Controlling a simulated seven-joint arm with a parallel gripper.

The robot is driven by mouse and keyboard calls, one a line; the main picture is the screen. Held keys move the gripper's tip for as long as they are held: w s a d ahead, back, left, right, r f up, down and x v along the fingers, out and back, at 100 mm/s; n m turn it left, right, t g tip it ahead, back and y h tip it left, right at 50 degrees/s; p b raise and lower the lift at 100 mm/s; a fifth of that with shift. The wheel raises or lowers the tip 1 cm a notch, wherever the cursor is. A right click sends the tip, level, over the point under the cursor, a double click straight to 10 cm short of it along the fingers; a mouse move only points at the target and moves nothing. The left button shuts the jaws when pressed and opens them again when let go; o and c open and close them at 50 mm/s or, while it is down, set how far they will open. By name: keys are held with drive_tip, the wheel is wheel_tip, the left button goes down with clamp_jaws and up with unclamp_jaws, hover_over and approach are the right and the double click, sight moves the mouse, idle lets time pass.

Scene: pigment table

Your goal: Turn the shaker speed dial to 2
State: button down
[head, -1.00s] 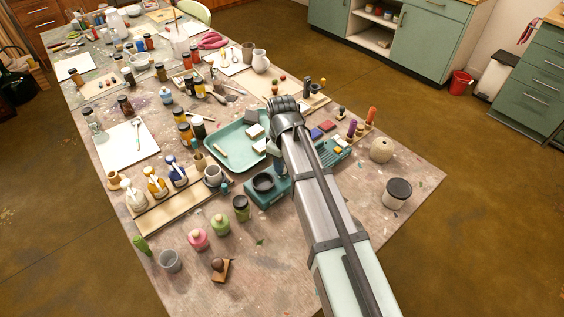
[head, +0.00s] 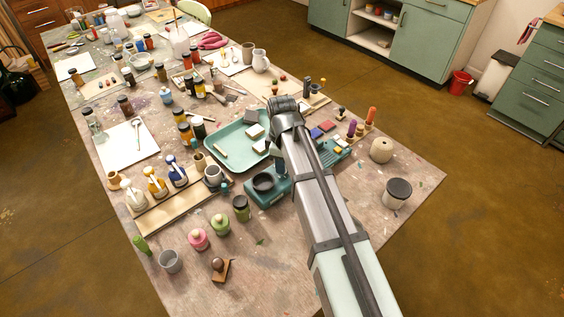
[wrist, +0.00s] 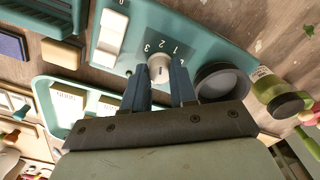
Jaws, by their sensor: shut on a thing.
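The shaker is a teal box (head: 262,198) with a dark round cup holder, and my arm covers part of it in the head view. In the wrist view its teal panel (wrist: 199,43) carries a small white speed dial (wrist: 159,66) with printed numbers around its far side. My gripper (wrist: 160,76) has its two blue-grey fingers on either side of the dial and is shut on it. I cannot tell which number the dial points to. A white rocker switch (wrist: 112,36) is left of the dial. The black cup holder (wrist: 221,82) is just right of the fingers.
A teal tray (head: 212,150) with pale blocks lies beside the shaker. A green jar (head: 241,209) stands close to it, and shows dark-lidded in the wrist view (wrist: 270,86).

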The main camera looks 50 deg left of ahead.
drive_tip(key=c, duration=0.9)
unclamp_jaws()
drive_tip(key=shift+r, duration=0.1)
wheel_tip(320, 180, up, 14)
drive_tip(key=shift+f, duration=0.2)
